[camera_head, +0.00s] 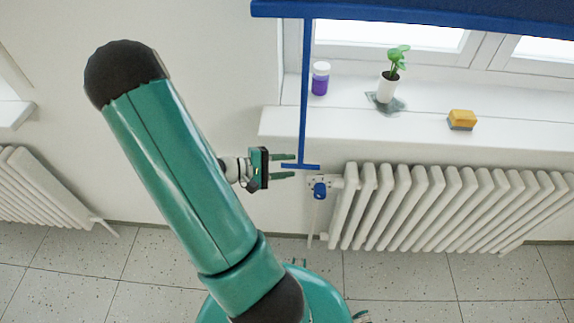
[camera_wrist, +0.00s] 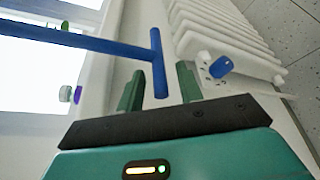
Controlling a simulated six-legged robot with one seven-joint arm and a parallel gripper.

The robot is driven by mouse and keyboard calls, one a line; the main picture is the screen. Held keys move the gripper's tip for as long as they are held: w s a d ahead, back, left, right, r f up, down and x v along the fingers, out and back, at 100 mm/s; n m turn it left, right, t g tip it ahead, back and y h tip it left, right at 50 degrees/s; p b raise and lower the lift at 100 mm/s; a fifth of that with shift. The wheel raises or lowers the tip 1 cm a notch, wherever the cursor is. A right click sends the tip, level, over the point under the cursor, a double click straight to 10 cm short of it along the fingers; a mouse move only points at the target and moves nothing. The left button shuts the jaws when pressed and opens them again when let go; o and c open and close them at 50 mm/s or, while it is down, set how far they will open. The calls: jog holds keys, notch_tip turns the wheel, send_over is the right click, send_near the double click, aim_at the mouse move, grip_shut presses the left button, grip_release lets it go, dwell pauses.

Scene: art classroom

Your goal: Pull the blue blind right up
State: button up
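The blue blind (camera_head: 430,12) hangs across the top of the window, with its lower edge well above the sill. A blue rod (camera_head: 305,90) runs down from its left end to a short crossbar handle (camera_head: 300,166). My gripper (camera_head: 284,165) is open at the handle, its two green fingers pointing right, one above and one below the crossbar. In the wrist view the crossbar (camera_wrist: 158,65) reaches between the open fingertips (camera_wrist: 160,85). I cannot tell whether either finger touches it.
A white radiator (camera_head: 450,205) with a blue valve knob (camera_head: 320,191) stands right of the handle. The sill (camera_head: 430,122) holds a purple-and-white jar (camera_head: 320,78), a potted plant (camera_head: 388,88) and a yellow sponge (camera_head: 462,119).

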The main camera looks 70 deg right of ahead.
jog(key=shift+s+d+f, duration=0.1)
jog(key=shift+s+d, duration=0.05)
jog(key=shift+s, duration=0.15)
grip_shut()
